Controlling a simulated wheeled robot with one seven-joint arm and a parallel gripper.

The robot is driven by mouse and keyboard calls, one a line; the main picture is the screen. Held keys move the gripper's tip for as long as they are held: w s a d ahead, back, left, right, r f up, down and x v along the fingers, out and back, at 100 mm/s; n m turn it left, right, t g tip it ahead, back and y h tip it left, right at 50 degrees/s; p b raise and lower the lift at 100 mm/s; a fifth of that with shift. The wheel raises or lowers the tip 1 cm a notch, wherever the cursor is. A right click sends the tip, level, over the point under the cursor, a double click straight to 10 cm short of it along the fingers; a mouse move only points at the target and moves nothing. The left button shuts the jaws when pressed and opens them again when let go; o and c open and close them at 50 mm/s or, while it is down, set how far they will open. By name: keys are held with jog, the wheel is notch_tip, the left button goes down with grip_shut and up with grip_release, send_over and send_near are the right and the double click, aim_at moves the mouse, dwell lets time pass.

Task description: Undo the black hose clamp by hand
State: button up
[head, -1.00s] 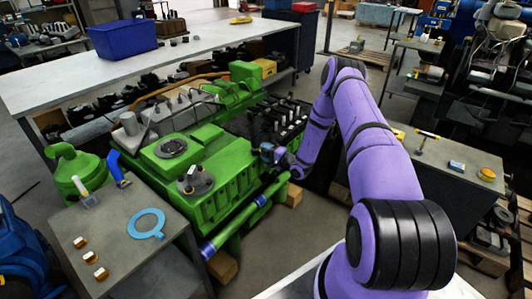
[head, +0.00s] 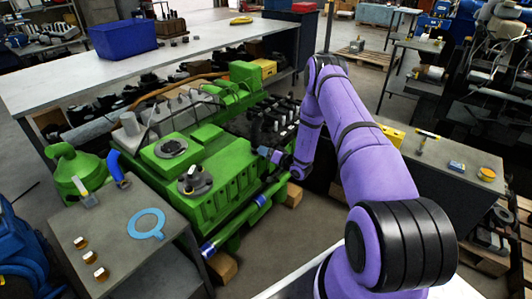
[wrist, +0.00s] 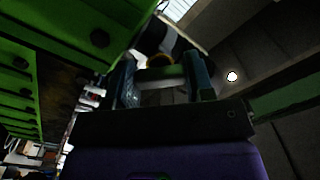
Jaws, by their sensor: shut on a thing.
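My gripper (head: 268,153) is at the right end of the green engine (head: 215,185), low beside its near side. In the wrist view my gripper (wrist: 161,82) shows two dark bluish fingers, shut on a small part between them. I take this part for the black hose clamp; the picture is too dark to show its shape clearly. In the head view the clamp cannot be made out behind my gripper and wrist.
A grey cabinet (head: 450,190) stands right of my arm. Wood blocks lie under the engine.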

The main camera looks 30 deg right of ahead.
jog(key=shift+w+a+n, duration=0.1)
jog(key=shift+n, duration=0.6)
jog(key=o, duration=0.9)
jog(key=v, duration=1.1)
